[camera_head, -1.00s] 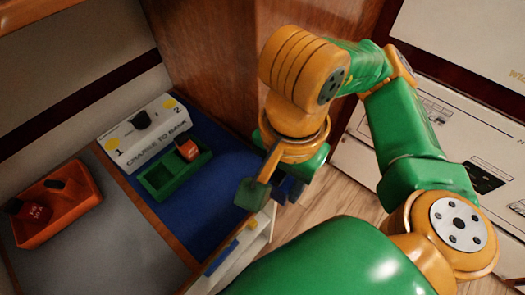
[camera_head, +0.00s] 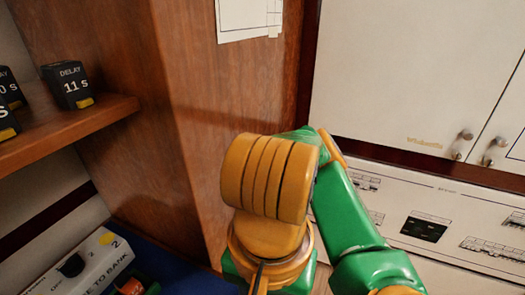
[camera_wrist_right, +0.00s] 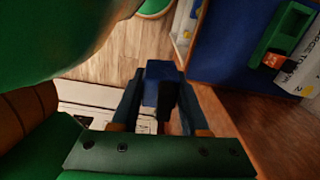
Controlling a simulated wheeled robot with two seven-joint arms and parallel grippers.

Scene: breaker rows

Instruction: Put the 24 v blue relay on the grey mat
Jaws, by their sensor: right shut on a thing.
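My right gripper (camera_wrist_right: 160,105) is shut on a blue block, the blue relay (camera_wrist_right: 159,80), in the right wrist view. Its label does not show, so I cannot read a voltage. In the head view the right wrist stands in front of the wooden panel, and the relay is not visible there. The grey mat does not show in either current view. My left gripper is not in view.
A blue mat (camera_wrist_right: 232,45) carries a green tray (camera_wrist_right: 262,46) with an orange-red block (camera_wrist_right: 272,60). A white charge-to-bank box (camera_head: 84,266) stands left. Black delay relays (camera_head: 68,86) sit on a wooden shelf (camera_head: 75,127). White cabinets (camera_head: 400,75) stand right.

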